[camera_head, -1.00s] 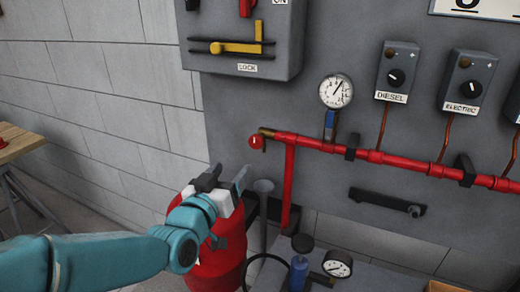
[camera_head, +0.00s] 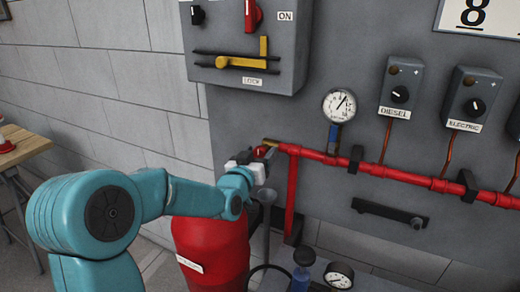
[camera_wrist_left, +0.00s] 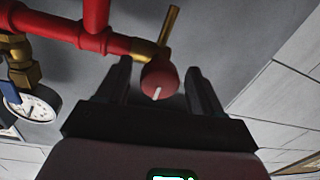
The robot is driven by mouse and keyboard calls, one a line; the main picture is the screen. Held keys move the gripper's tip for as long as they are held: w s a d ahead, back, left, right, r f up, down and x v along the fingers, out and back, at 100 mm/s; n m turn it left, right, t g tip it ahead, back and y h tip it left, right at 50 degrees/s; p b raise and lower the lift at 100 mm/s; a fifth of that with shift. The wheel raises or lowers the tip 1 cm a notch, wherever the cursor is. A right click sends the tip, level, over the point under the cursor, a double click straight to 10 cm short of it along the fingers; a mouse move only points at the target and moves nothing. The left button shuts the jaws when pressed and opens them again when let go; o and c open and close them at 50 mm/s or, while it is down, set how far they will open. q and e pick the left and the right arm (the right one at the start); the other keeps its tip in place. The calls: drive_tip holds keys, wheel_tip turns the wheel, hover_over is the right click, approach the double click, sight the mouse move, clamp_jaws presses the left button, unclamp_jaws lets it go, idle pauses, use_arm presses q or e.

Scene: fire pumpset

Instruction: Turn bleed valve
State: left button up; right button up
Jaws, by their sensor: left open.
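The bleed valve is a round red knob with a white mark on a brass fitting at the left end of the red pipe. In the left wrist view the red knob (camera_wrist_left: 158,80) sits between the two dark fingers of my left gripper (camera_wrist_left: 160,85), with gaps on both sides. In the head view my left gripper (camera_head: 258,158) is open around the knob (camera_head: 262,152), which is partly hidden by the gripper. The brass fitting (camera_wrist_left: 148,50) shows behind the knob. My right gripper is not in view.
The red pipe (camera_head: 380,177) runs right along the grey panel. A pressure gauge (camera_head: 340,106) stands above it. The grey lock box (camera_head: 245,45) hangs above the gripper.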

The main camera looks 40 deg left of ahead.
use_arm(q)
drive_tip(key=shift+w+r, duration=0.15)
drive_tip(key=shift+w, duration=0.1)
drive_tip(key=shift+a, duration=0.1)
drive_tip(key=c, duration=1)
drive_tip(key=shift+f+n+b, duration=0.2)
drive_tip(key=shift+n+b, duration=0.1)
drive_tip(key=shift+b, duration=0.3)
drive_tip(key=shift+c, duration=0.2)
drive_tip(key=n+b, duration=0.8)
drive_tip(key=b, duration=0.4)
drive_tip(key=shift+f+n+h+b, duration=0.1)
drive_tip(key=shift+n+h+b, duration=0.2)
drive_tip(key=shift+n+b, duration=0.1)
drive_tip(key=n+b, duration=0.2)
drive_tip(key=n, duration=0.1)
drive_tip(key=shift+h, duration=0.3)
drive_tip(key=shift+n+b, duration=0.8)
drive_tip(key=shift+n, duration=0.7)
